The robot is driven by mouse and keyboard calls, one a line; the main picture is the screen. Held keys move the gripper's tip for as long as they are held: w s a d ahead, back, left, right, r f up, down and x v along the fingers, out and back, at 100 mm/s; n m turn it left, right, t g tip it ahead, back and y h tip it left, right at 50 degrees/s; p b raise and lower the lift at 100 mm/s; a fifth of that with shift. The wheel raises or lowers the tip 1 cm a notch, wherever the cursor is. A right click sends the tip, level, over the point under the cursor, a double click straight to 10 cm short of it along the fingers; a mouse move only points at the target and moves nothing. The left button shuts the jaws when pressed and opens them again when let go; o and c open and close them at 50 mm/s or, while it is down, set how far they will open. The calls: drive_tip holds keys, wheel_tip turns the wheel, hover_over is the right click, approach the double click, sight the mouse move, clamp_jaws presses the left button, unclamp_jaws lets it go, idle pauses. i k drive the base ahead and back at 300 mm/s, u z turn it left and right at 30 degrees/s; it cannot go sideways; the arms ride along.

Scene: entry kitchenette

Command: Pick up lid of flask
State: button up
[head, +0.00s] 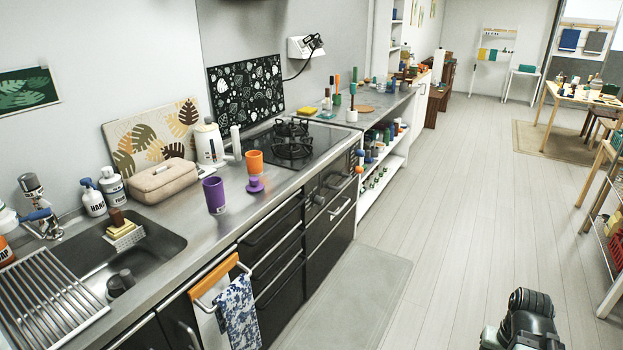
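A small purple piece with a knob on top (254,185), which looks like a lid, sits on the steel counter near its front edge. An orange cup-shaped vessel (254,161) stands just behind it. A purple cup-shaped vessel (214,196) stands upright to its left. I cannot tell for certain which vessel is the flask. A dark part of my own arm shows at the bottom right, over the floor and well away from the counter. My gripper's fingers do not show.
A beige case (161,179) and a white kettle (208,143) stand behind the vessels. The sink (165,245) is to the left, the black hob (310,145) to the right. A blue patterned towel (238,312) hangs in front. The floor (440,240) is mostly clear.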

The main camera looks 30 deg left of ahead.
sight(254, 186)
drive_tip(key=z, duration=0.1)
drive_tip(key=k, duration=1.1)
drive_tip(key=u, duration=1.35)
drive_tip(key=i, duration=0.8)
